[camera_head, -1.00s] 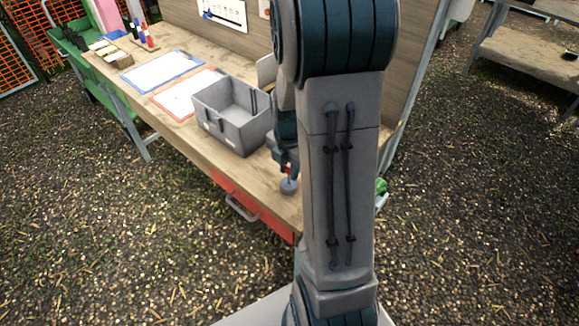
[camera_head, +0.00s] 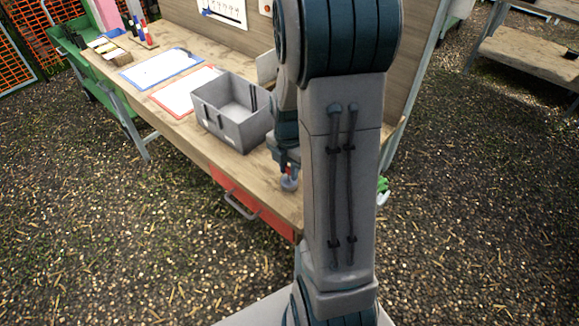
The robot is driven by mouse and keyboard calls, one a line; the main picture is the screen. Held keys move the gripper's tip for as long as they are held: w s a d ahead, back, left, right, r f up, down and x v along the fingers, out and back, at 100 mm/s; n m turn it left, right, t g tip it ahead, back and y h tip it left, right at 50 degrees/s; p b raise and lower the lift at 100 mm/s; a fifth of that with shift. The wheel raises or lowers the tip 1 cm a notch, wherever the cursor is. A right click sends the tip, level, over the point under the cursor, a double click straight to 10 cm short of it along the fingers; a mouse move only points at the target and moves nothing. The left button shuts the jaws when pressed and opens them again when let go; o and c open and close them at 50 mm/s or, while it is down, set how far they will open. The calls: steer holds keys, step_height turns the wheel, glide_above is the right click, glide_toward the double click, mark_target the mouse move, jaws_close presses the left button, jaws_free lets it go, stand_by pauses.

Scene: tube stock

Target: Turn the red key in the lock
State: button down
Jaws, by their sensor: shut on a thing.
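My gripper (camera_head: 288,168) is beside my arm at the near right part of the wooden bench. It points down and is shut on the red key, which shows only as a small red patch (camera_head: 290,175) between the fingers. A small round grey lock (camera_head: 289,185) sits on the bench top directly below the fingertips. The key appears to be at the lock. How deep it sits and its turn angle are too small to tell. My arm hides the area to the right of the lock.
A grey open bin (camera_head: 231,140) stands just left of my gripper. Red-framed (camera_head: 182,95) and blue-framed (camera_head: 160,70) white boards lie further left. A red drawer (camera_head: 255,207) with a handle is under the bench edge. A wooden back panel rises behind.

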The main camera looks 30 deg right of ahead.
steer(key=shift+f, duration=0.3)
steer(key=shift+f+b, duration=0.45)
steer(key=shift+b, duration=0.1)
